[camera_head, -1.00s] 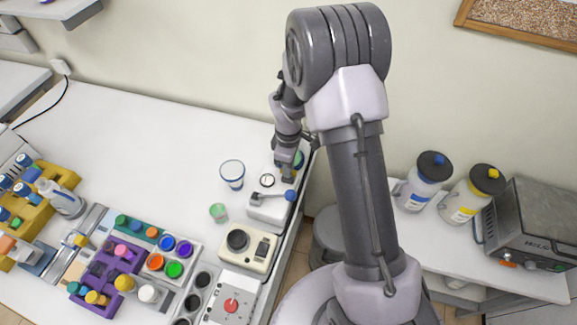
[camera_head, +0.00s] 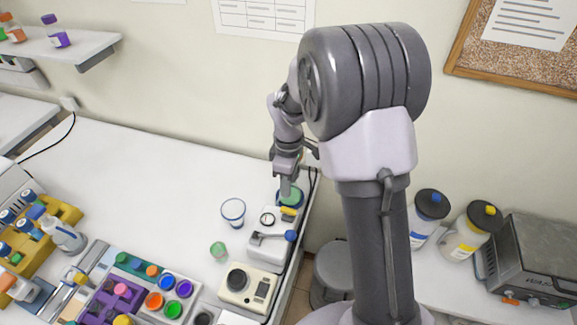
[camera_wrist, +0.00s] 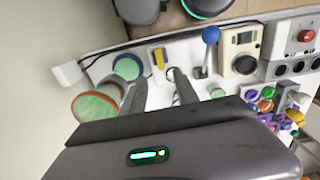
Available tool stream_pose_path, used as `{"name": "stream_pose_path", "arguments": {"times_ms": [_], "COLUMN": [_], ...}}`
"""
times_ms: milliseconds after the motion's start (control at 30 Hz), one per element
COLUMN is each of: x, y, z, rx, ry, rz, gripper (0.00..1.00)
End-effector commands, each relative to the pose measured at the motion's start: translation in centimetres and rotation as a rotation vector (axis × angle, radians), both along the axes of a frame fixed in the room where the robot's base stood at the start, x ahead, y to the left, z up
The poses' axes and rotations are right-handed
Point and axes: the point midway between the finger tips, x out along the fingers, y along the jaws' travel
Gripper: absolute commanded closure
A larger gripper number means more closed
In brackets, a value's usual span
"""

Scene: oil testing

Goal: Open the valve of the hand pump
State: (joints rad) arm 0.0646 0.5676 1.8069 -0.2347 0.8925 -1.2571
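The hand pump (camera_head: 263,249) is a white unit at the right end of the bench. It has a round gauge (camera_head: 267,219), a lever with a blue knob (camera_head: 290,236) and a yellow valve handle (camera_head: 288,211). The wrist view shows the yellow handle (camera_wrist: 159,58), the gauge (camera_wrist: 172,74) and the blue knob (camera_wrist: 211,34). My gripper (camera_head: 288,191) is above the pump's far end, by a round green part (camera_head: 292,197). In the wrist view its fingers (camera_wrist: 160,88) are apart with nothing held, below the yellow handle in the picture.
A clear cup (camera_head: 233,211) and a small green cup (camera_head: 218,251) stand left of the pump. A cream device with a black dial (camera_head: 247,287) sits in front of it. The wall is close behind. The bench to the left (camera_head: 150,180) is clear.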

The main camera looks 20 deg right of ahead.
Motion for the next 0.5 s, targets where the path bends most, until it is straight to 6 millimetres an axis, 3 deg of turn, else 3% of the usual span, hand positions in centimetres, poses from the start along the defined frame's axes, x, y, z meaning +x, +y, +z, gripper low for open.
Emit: {"name": "stream_pose_path", "arguments": {"times_ms": [33,200,500], "x": [0.1,0.0,0.0], "y": [0.0,0.0,0.0], "z": [1.8,4.9,5.7], "rx": [-0.001,0.000,0.000], "ry": [-0.004,-0.001,0.000], "rz": [0.001,0.001,0.001], "gripper": [0.64,0.64,0.64]}}
